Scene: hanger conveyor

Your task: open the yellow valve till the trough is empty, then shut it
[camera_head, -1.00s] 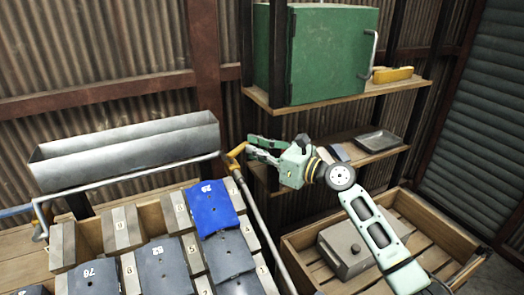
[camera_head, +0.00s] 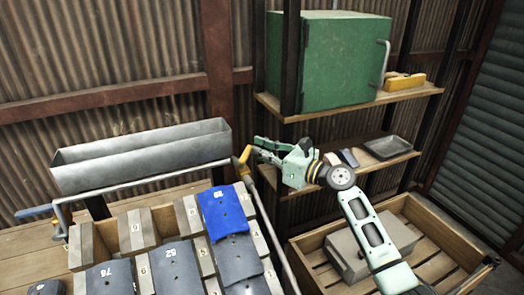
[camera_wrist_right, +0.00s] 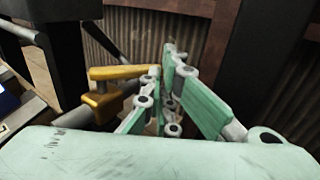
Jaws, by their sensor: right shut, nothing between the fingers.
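The grey metal trough (camera_head: 140,163) is at the left in the head view. Its inside looks plain grey, and I cannot tell whether liquid is in it. The yellow valve (camera_head: 243,160) is at the trough's right end, on a pipe. In the right wrist view the yellow valve (camera_wrist_right: 103,103) has a lever that points right, towards my fingers. My right gripper (camera_head: 257,148) is shut and empty, just right of the valve. In the right wrist view its fingers (camera_wrist_right: 165,92) are close beside the lever's end; I cannot tell whether they touch. My left gripper is out of view.
A blue-handled fitting (camera_head: 38,212) is at the pipe's left end. Numbered blocks, one with a blue cover (camera_head: 222,212), fill the front. A wooden crate (camera_head: 440,235) is below my right arm. Shelves at right hold a green cabinet (camera_head: 335,60) and a tray (camera_head: 388,147).

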